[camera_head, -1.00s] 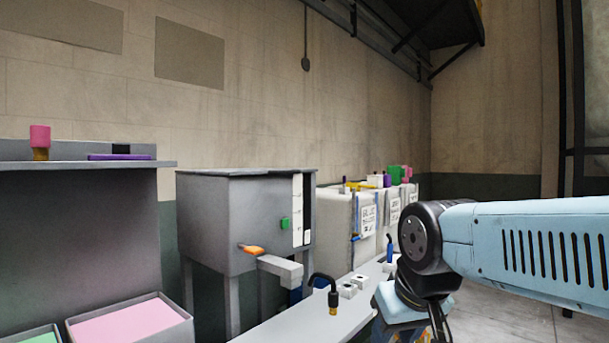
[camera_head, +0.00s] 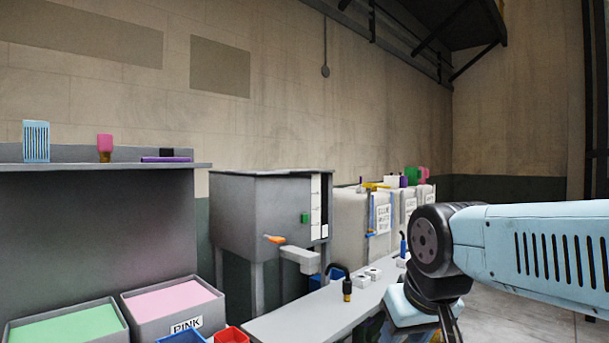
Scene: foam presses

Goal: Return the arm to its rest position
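My arm (camera_head: 535,245) shows at the right edge in the head view, with a light blue slotted link reaching in from the right. A dark round joint sits at its left end, and a blue and black link hangs below the joint. My gripper is not in view, so whether it is open or shut does not show. The arm stands in front of the right end of the white bench.
Left are a grey shelf (camera_head: 60,166), a green-filled bin (camera_head: 75,328) and a pink-filled bin (camera_head: 175,299). A grey press (camera_head: 262,215) with an orange-tipped lever stands mid-view. The white bench (camera_head: 310,318) carries small blocks and a black hooked part.

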